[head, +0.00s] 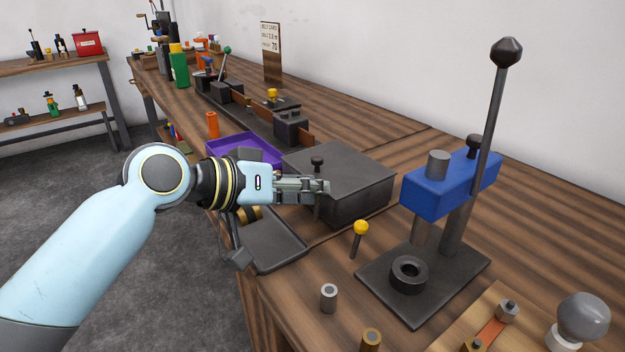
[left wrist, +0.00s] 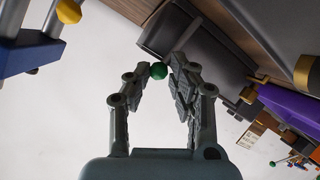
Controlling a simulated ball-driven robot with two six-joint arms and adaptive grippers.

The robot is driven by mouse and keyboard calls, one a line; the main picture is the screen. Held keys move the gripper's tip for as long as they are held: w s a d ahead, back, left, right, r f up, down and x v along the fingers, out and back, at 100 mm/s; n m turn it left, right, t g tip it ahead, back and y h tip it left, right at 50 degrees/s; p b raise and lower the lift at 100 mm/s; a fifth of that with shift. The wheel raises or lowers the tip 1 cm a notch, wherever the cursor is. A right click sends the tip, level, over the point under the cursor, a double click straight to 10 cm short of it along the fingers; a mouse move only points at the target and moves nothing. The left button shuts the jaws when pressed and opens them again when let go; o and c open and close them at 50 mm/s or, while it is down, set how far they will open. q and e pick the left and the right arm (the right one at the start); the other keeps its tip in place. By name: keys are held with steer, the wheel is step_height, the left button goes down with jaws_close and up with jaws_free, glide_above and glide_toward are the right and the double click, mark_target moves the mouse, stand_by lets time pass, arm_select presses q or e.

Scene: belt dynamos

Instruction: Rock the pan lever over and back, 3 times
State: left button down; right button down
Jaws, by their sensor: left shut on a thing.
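The pan lever (head: 317,162), a thin upright rod with a dark knob, stands at the near side of a dark grey box (head: 345,178). A shallow dark pan (head: 272,246) lies in front of that box at the bench edge. My left gripper (head: 318,187) comes in from the left and is shut on the lever, below its knob. My right gripper is not in view.
A blue press (head: 438,190) with a tall black-knobbed lever (head: 492,130) stands to the right. A yellow-knobbed peg (head: 361,229) and a small metal cylinder (head: 329,297) stand nearby. A purple tray (head: 232,143) lies behind my left gripper. The wooden bench (head: 560,195) is clear at the far right.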

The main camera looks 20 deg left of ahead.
arm_select(q)
steer(key=shift+w+a+n+g+h, duration=0.4)
steer(key=shift+w+a+n+h, duration=0.2)
steer(key=shift+a+n+h, duration=0.4)
steer(key=shift+d, duration=0.15)
steer(key=c, duration=1.2)
jaws_free()
steer(key=shift+w+d, duration=0.1)
steer(key=shift+d, duration=0.05)
steer(key=v, duration=1.2)
steer(key=shift+d+r, duration=0.1)
